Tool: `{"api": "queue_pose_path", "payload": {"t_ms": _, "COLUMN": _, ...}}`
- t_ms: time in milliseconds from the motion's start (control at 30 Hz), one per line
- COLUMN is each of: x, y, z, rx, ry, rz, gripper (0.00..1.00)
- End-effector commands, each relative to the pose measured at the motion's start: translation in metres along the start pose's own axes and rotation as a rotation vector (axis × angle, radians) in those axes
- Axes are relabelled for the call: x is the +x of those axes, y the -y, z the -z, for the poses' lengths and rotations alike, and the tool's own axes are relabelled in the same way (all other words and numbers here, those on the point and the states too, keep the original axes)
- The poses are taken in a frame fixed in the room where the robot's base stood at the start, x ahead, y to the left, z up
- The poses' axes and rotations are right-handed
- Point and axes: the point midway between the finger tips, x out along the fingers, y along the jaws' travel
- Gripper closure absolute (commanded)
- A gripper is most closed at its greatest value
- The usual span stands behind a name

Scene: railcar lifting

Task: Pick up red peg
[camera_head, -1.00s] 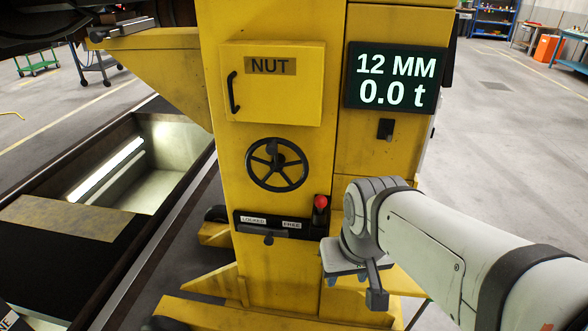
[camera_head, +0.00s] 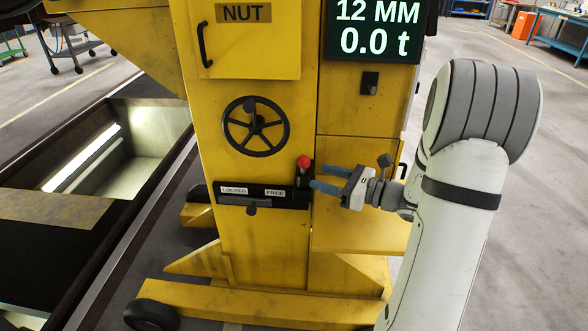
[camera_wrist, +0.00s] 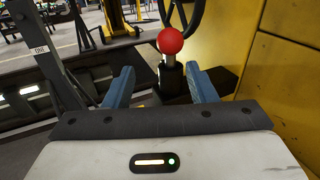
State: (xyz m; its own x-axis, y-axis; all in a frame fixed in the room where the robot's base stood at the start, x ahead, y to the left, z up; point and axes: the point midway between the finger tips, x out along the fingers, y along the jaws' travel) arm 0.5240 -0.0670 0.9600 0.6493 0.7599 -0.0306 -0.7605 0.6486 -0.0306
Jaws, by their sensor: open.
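The red peg (camera_head: 303,163) has a round red knob on a dark upright shaft. It stands at the right end of a black panel (camera_head: 233,200) labelled LOCKED and FREE, on the yellow column's front. My gripper (camera_head: 318,178) is to the right of the peg, its two blue fingers pointing left toward it. In the wrist view the red knob (camera_wrist: 170,41) shows just beyond the fingertips, roughly between them, with its dark shaft below. My gripper (camera_wrist: 165,80) is open, with nothing between the fingers. I cannot tell whether a finger touches the shaft.
A black handwheel (camera_head: 256,126) is on the yellow column (camera_head: 265,245) just above and left of the peg. A door marked NUT (camera_head: 245,40) and a display (camera_head: 373,30) reading 12 MM, 0.0 t are higher up. A pit (camera_head: 130,150) lies left. Open floor is at right.

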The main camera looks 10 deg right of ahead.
Motion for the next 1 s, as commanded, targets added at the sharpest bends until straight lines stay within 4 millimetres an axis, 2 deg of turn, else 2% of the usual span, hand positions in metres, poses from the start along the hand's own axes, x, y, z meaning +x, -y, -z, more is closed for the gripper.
{"api": "queue_pose_path", "payload": {"t_ms": 67, "x": -0.003, "y": 0.011, "z": 0.004, "rx": 0.025, "ry": 0.022, "rz": 0.039, "gripper": 0.49}}
{"api": "queue_pose_path", "payload": {"t_ms": 167, "x": 0.003, "y": 0.015, "z": 0.004, "rx": 0.035, "ry": 0.032, "rz": 0.053, "gripper": 0.49}}
{"api": "queue_pose_path", "payload": {"t_ms": 700, "x": 0.069, "y": 0.017, "z": 0.0, "rx": 0.032, "ry": 0.031, "rz": 0.053, "gripper": 0.49}}
{"api": "queue_pose_path", "payload": {"t_ms": 967, "x": 0.071, "y": 0.018, "z": 0.001, "rx": 0.032, "ry": 0.03, "rz": 0.056, "gripper": 0.49}}
{"api": "queue_pose_path", "payload": {"t_ms": 1000, "x": 0.071, "y": 0.018, "z": 0.001, "rx": 0.032, "ry": 0.03, "rz": 0.056, "gripper": 0.51}}
